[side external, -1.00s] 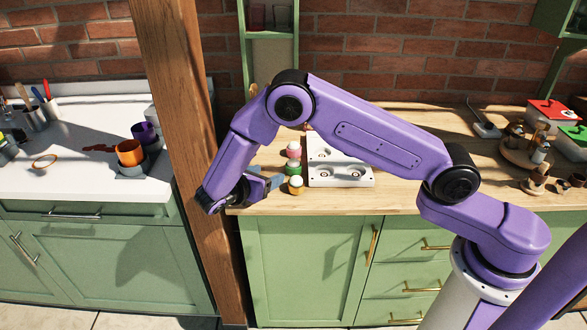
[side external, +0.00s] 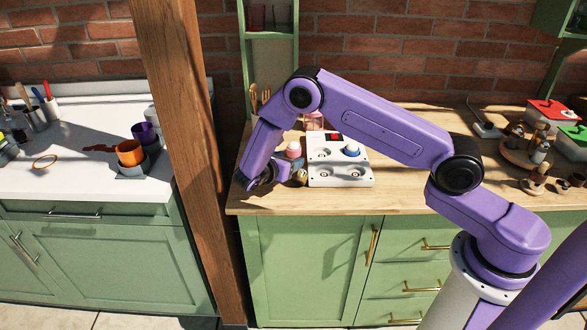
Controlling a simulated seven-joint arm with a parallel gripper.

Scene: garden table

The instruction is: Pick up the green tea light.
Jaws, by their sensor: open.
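I cannot make out the green tea light clearly; my gripper covers the spot beside the white holder where a green piece showed earlier. My gripper (side external: 284,173) is open, low over the wooden counter, with its fingers reaching right towards a small group of tea lights. A pink-topped tea light (side external: 293,149) stands just behind the fingers. A yellowish, shadowed tea light (side external: 300,178) sits at the fingertips, partly hidden. Whether the fingers touch anything cannot be told. The white holder (side external: 341,181) with round recesses stands just right of them, with a blue-and-white piece (side external: 351,149) on it.
A red piece (side external: 333,136) is at the back of the holder, and a pinkish jar (side external: 314,121) stands behind it. A wooden post (side external: 178,130) rises left of my gripper. The counter (side external: 400,190) right of the holder has free room.

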